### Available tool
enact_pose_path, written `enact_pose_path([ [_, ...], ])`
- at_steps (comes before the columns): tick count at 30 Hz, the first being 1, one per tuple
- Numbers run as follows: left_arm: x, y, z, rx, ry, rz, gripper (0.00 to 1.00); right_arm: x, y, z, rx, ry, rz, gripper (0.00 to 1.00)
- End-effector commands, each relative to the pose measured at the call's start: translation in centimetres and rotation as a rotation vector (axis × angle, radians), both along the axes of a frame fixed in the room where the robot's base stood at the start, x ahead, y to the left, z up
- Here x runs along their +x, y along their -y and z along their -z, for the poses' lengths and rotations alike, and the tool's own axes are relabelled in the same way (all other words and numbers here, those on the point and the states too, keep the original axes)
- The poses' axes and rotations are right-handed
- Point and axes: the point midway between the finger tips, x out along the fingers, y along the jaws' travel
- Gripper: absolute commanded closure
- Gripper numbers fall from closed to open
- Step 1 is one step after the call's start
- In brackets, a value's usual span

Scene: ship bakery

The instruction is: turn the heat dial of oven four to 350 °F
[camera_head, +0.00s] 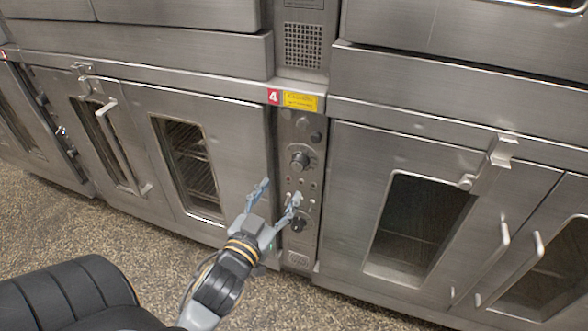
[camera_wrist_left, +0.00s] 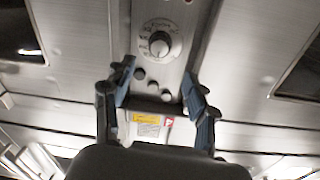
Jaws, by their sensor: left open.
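Oven four's narrow control panel (camera_head: 309,185) carries a red number 4 label (camera_head: 273,96) at its top. A round dial (camera_head: 300,160) sits on the panel's upper half, with a second dark dial (camera_head: 299,223) lower down. In the left wrist view, upside down, a dial with a pale marked ring (camera_wrist_left: 159,43) shows beyond my fingers; its setting is too blurred to read. My left gripper (camera_head: 280,190) is open and empty, in front of the panel's left edge, apart from the upper dial. It also shows in the wrist view (camera_wrist_left: 158,75). My right gripper is out of view.
A yellow label (camera_head: 300,101) is beside the number. Small knobs (camera_head: 316,136) and switches sit around the dials. Steel oven doors with windows (camera_head: 187,165) flank the panel, and door handles (camera_head: 505,240) stick out at right. The speckled floor (camera_head: 60,230) is clear.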

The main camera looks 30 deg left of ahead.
Motion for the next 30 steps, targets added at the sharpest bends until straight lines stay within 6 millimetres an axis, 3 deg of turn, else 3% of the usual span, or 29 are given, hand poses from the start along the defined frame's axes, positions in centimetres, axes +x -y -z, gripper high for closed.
enact_pose_path([
  [6,4.5,-0.8,-0.1,0.002,0.004,0.003,0.43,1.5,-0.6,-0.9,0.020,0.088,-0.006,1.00],
  [12,7.4,-1.4,0.0,0.001,0.002,0.002,0.43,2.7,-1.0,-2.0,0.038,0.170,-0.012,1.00],
  [18,8.6,-1.7,0.0,0.000,0.001,0.002,0.43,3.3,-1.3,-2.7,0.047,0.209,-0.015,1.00],
  [26,8.7,-1.7,0.0,-0.001,0.001,0.002,0.43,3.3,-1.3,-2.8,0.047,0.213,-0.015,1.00],
  [30,8.7,-1.7,0.0,0.000,0.001,0.001,0.69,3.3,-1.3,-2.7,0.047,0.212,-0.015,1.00],
])
